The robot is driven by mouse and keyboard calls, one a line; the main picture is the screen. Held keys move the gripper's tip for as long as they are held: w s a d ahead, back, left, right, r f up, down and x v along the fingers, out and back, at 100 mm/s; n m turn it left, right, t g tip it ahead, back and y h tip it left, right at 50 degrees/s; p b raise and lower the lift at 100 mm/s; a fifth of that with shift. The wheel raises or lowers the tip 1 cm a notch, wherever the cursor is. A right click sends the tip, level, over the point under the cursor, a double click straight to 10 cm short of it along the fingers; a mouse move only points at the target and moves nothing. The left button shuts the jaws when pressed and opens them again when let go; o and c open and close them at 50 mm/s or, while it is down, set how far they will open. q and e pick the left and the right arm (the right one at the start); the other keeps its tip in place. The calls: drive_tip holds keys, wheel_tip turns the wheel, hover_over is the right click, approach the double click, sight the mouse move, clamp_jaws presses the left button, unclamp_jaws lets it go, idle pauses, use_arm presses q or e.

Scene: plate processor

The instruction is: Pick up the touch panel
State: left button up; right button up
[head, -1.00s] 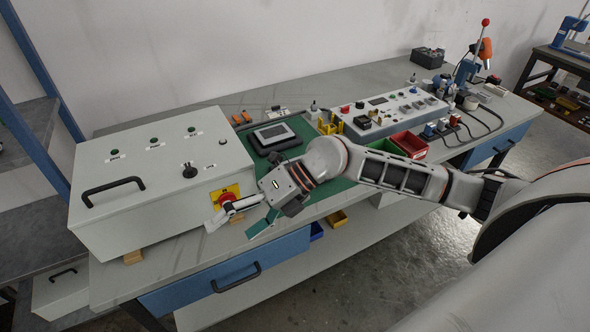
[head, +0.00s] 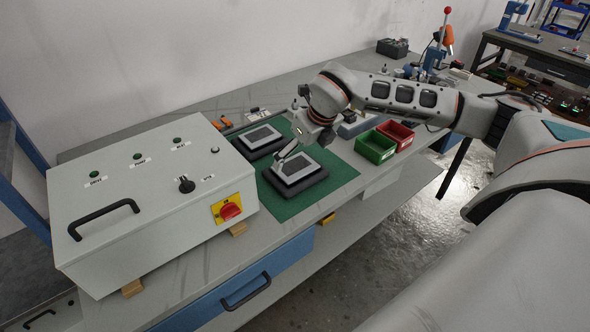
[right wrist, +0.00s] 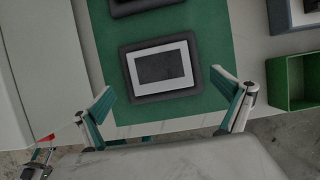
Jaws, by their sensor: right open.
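Two touch panels with grey screens, white frames and dark housings lie on a green mat (head: 338,177). The nearer panel (head: 300,172) lies flat toward the mat's front edge. The other panel (head: 259,137) lies behind it to the left. My right gripper (head: 288,151) is over the nearer panel, its fingers pointing down toward it. In the right wrist view, the nearer panel (right wrist: 161,68) lies ahead of the open fingers (right wrist: 164,90), with nothing between them. The second panel (right wrist: 140,4) is cut off by the top edge. My left gripper is not in view.
A grey control box (head: 150,205) with a red rotary switch (head: 230,211) stands left of the mat. Green (head: 375,148) and red (head: 397,135) bins stand to the right. Blue drawers (head: 255,285) sit below the bench's front edge.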

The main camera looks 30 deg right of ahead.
sight(295, 166)
drive_tip(key=x, duration=0.5)
drive_tip(key=shift+f, duration=0.1)
drive_tip(key=shift+c, duration=0.4)
drive_tip(key=c, duration=1.3)
drive_tip(key=shift+c, duration=0.2)
